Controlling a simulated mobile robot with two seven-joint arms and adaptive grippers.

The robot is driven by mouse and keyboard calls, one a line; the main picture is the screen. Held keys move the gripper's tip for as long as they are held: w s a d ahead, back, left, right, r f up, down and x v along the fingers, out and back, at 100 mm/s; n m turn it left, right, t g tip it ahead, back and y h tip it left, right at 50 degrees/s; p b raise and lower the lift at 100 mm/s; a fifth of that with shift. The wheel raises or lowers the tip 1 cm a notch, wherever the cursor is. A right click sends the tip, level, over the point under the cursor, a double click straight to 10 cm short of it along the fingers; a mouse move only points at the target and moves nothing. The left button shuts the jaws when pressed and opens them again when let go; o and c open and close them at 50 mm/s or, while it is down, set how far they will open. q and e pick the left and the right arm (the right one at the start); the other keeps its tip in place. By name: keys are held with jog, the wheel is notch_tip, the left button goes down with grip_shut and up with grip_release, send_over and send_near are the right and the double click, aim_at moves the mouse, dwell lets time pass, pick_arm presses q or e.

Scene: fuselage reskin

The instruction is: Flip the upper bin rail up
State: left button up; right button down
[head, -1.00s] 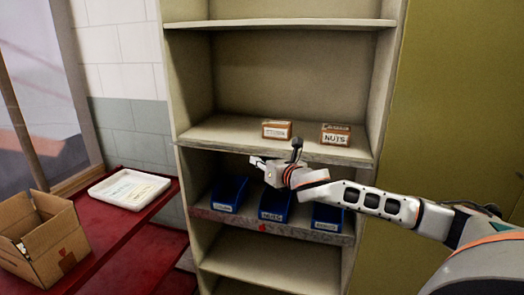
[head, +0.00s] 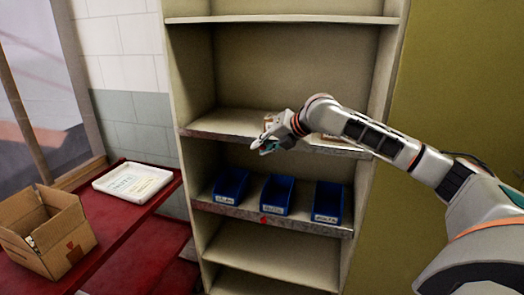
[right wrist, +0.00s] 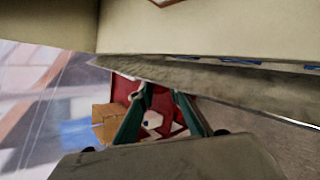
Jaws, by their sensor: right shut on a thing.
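The upper bin rail (head: 215,136) is the grey, worn strip along the front edge of the upper shelf in the head view. It also shows as a long grey strip in the right wrist view (right wrist: 225,80). My right gripper (head: 258,148) is at this rail, left of its middle, and hides part of it. In the right wrist view its two teal fingers (right wrist: 160,96) reach up to the strip's edge. It is shut on the rail, though the contact itself is partly hidden. My left gripper is not in view.
Several blue bins, one of them in the middle (head: 277,195), stand on the shelf below, behind a lower rail (head: 300,227). Two small boxes on the upper shelf are partly hidden by my right arm. A red table (head: 130,220) with a cardboard box (head: 45,235) and white tray (head: 130,183) stands left.

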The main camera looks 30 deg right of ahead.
jog(key=shift+w+d+r+m+g+y, duration=0.15)
jog(key=shift+r+m+g+y, duration=0.15)
jog(key=shift+m+g+y, duration=0.1)
jog(key=shift+w+d+r+m+g+y, duration=0.1)
jog(key=shift+w+r+m+g+y, duration=0.05)
jog(key=shift+r+m+g+y, duration=0.2)
jog(key=shift+w+d+r+m+g+y, duration=0.2)
jog(key=shift+m+g+y, duration=0.15)
jog(key=shift+g+y, duration=0.25)
jog(key=shift+d+r+m+g+y, duration=0.2)
jog(key=shift+m+g+y, duration=0.1)
jog(key=shift+g+y, duration=0.15)
jog(key=c, duration=1.9)
grip_release()
jog(key=shift+w, duration=0.1)
jog(key=shift+f, duration=0.1)
